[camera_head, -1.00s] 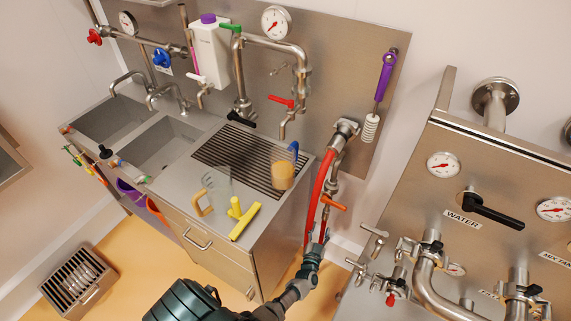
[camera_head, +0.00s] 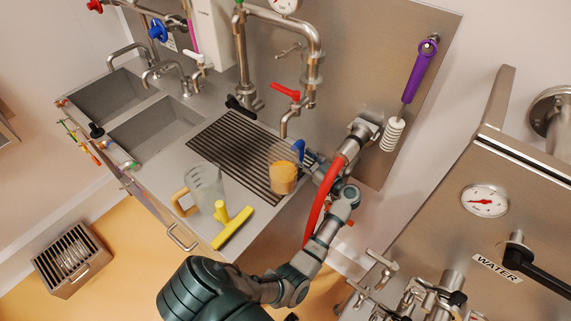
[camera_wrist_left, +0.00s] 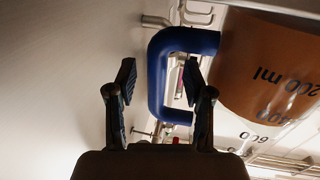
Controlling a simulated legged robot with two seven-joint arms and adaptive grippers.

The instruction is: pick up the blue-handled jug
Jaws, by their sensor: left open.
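The blue-handled jug (camera_head: 284,176) stands on the grated drain area of the counter, holding orange-brown contents. In the left wrist view its body (camera_wrist_left: 265,65) fills the right side, with volume marks, and its blue handle (camera_wrist_left: 157,75) runs down the middle. My left gripper (camera_head: 309,160) is at the handle side of the jug in the head view. In the left wrist view the fingers of my left gripper (camera_wrist_left: 160,85) are open, with the handle showing between and beyond them. Contact with the handle cannot be told. My right gripper is not in view.
A clear jug with a tan handle (camera_head: 203,188) and a yellow squeegee (camera_head: 232,228) are left of the jug. A red hose (camera_head: 319,205) hangs close to my left arm. A tap with a red lever (camera_head: 285,91) is above and behind the jug.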

